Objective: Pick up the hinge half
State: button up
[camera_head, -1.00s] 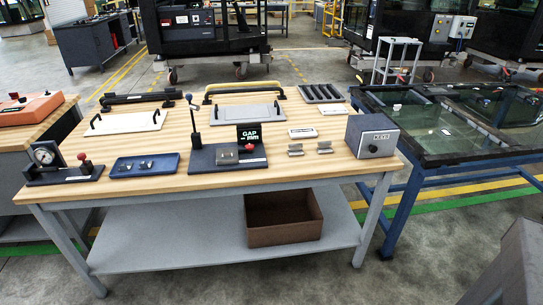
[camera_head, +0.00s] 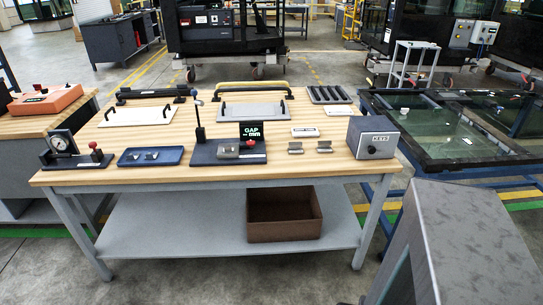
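Two small grey metal pieces lie on the wooden bench top (camera_head: 330,174), between the gap gauge and the keys box. The left piece (camera_head: 295,148) and the right piece (camera_head: 324,147) look like hinge halves, a little apart from each other. A dark fixture plate (camera_head: 205,155) to their left carries an upright lever, a GAP mm display (camera_head: 253,131), a grey block (camera_head: 228,151) and a red knob. A blue tray (camera_head: 128,161) further left holds small metal pieces too small to identify. My gripper is not in view.
A grey box marked KEYS (camera_head: 374,137) stands at the bench's right end. Handled plates and a slotted rack (camera_head: 327,95) line the back. A brown bin (camera_head: 285,230) sits on the lower shelf. A large grey slanted shape (camera_head: 465,240) fills the lower right foreground.

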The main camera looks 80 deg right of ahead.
aim_at(295, 148)
jog(key=z, duration=1.6)
jog(key=k, duration=0.1)
jog(key=u, duration=2.8)
jog(key=k, duration=0.2)
jog(key=u, duration=0.55)
jog(key=k, duration=0.4)
jog(key=z, duration=2.25)
